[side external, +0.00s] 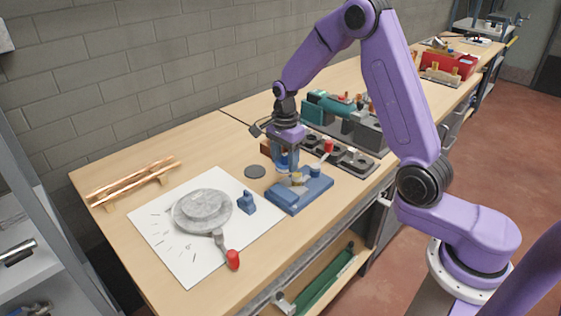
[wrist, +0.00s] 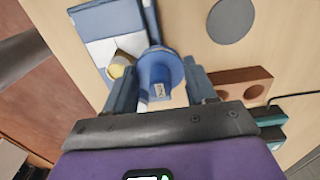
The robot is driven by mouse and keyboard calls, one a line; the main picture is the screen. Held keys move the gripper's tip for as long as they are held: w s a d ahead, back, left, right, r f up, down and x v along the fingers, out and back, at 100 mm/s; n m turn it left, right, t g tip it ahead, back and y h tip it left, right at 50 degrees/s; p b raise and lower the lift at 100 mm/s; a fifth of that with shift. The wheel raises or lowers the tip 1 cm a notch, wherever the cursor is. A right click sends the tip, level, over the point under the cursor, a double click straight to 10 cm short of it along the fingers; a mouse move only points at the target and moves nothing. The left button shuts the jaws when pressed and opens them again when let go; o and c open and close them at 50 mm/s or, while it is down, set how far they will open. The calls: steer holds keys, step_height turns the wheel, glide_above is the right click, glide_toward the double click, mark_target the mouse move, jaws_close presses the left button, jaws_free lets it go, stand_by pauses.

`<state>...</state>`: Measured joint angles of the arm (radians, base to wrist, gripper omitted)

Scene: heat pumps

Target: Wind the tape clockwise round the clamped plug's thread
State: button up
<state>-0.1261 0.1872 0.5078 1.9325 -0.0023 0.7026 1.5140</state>
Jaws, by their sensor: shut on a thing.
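The brass plug (wrist: 122,67) sits in the blue clamp (wrist: 97,22); in the side external view the plug (side external: 298,178) shows small above the blue clamp block (side external: 300,196) on the bench. My gripper (wrist: 161,86) is shut on a blue tape spool (wrist: 163,70) with a small pale label, held between its two fingers. In the wrist view the spool is just right of the plug. In the side external view my gripper (side external: 286,164) is low beside the clamp. I cannot tell whether tape touches the plug; the thread is too small to make out.
A dark disc (side external: 255,172) lies left of the clamp. A small blue block (side external: 246,202), a white sheet (side external: 170,255) with a grey round part (side external: 202,211) and a red-handled brush (side external: 232,259) are further left. A dark socketed tray (side external: 352,160) and teal machine (side external: 330,106) stand behind right.

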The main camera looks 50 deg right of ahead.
steer(key=shift+w, duration=0.1)
steer(key=shift+w+d+r, duration=0.1)
steer(key=shift+w+r, duration=0.1)
steer(key=shift+r, duration=1)
steer(key=shift+w+a+r, duration=0.1)
steer(key=shift+w+r, duration=0.05)
steer(key=shift+r, duration=1)
steer(key=shift+w+d+r, duration=0.1)
steer(key=shift+w+r, duration=0.1)
steer(key=shift+r, duration=1)
